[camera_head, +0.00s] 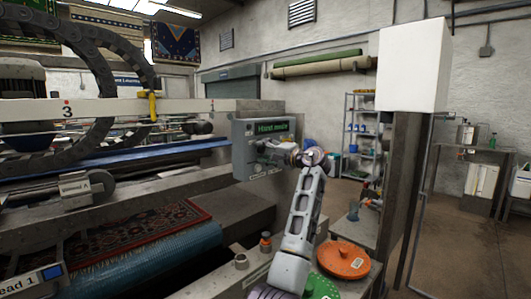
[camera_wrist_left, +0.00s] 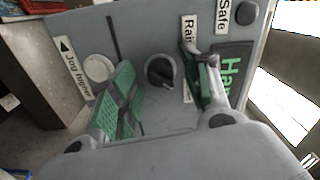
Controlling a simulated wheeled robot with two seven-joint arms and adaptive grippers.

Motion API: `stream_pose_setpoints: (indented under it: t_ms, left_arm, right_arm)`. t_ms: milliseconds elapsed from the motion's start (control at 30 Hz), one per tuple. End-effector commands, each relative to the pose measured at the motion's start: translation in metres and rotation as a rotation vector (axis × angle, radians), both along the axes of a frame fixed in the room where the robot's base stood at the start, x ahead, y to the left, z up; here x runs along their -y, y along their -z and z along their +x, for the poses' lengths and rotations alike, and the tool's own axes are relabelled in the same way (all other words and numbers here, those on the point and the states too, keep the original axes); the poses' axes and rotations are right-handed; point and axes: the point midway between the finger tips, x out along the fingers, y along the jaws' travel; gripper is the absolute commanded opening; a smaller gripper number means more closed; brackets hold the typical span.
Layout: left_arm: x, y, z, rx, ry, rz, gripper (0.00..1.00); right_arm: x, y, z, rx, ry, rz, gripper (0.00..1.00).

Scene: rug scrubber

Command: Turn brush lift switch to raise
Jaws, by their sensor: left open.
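The grey control panel (camera_head: 243,152) with a green "Hand mode" display stands in the middle of the head view. In the left wrist view the brush lift switch, a black round knob (camera_wrist_left: 160,71), sits on this panel (camera_wrist_left: 150,30). A label starting "Rai" (camera_wrist_left: 188,30) is beside it, cut off by my finger; another label is mostly hidden. My left gripper (camera_wrist_left: 168,68) is open, with one green-padded finger on each side of the knob. I cannot tell whether either finger touches it. In the head view the left gripper (camera_head: 284,155) is at the panel's front.
A pale round button (camera_wrist_left: 98,68) by a "Jog higher" label and a dark button (camera_wrist_left: 246,12) by a "Safe" label are close to the fingers. A red patterned rug (camera_head: 140,232) lies on the machine at left.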

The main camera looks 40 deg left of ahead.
Motion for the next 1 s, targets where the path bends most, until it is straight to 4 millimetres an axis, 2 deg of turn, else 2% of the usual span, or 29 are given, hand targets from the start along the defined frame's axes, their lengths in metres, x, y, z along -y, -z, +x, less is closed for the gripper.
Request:
stream_pose_setpoints:
  t_ms: [67, 400, 433, 767, 1000]
  left_arm:
    - [0.0, 0.0, 0.0, 0.0, 0.0, 0.0, 0.47]
    - [0.0, 0.0, 0.0, -0.001, 0.0, 0.0, 0.03]
    - [0.0, 0.0, 0.0, -0.001, 0.0, 0.0, 0.01]
    - [0.0, 0.001, 0.0, 0.026, -0.001, -0.003, 0.01]
    - [0.0, 0.001, 0.0, 0.114, -0.002, -0.012, 0.01]
  right_arm:
    - [0.0, -0.001, 0.003, 0.004, 0.0, 0.0, 0.4]
    - [0.0, -0.002, 0.009, 0.012, 0.0, 0.001, 0.4]
    - [0.0, -0.002, 0.008, 0.011, 0.0, 0.0, 0.4]
    - [0.0, 0.001, 0.0, 0.0, 0.001, 0.0, 0.4]
    - [0.0, 0.003, -0.007, -0.013, 0.001, -0.001, 0.4]
